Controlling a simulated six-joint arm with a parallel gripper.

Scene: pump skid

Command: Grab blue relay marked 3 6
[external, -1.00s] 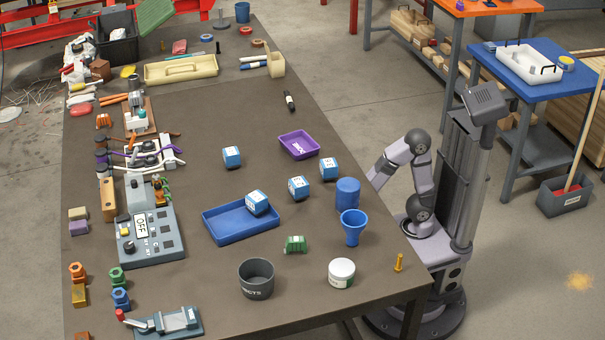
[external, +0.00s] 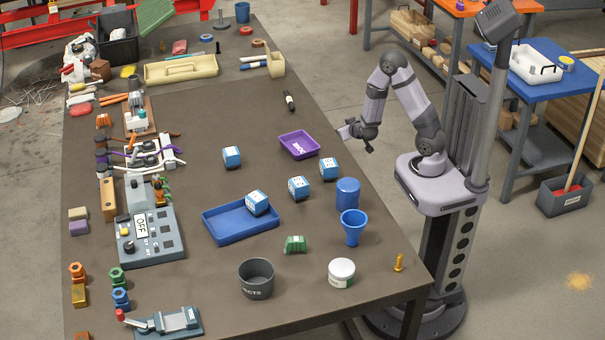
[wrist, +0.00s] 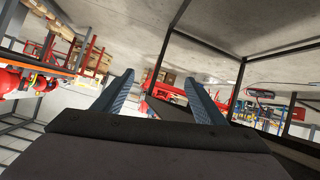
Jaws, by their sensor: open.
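Several blue relays with white labels are on the dark table. One relay (external: 232,157) stands alone left of the purple tray. Two more stand near the right side, one relay (external: 299,188) and another relay (external: 328,169) farther back. A further relay (external: 256,202) sits in the blue tray (external: 222,229). The markings are too small to read, so I cannot tell which is 3 6. My gripper (external: 356,138) is above the table's right edge, apart from all relays. In the wrist view my gripper (wrist: 160,95) is open and empty, and no relay shows there.
Near the relays are a purple tray (external: 299,145), a blue cylinder (external: 347,194), a blue funnel (external: 353,228) and a green block (external: 295,244). A grey pot (external: 256,278) and white jar (external: 341,273) stand in front. The middle of the table is fairly clear.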

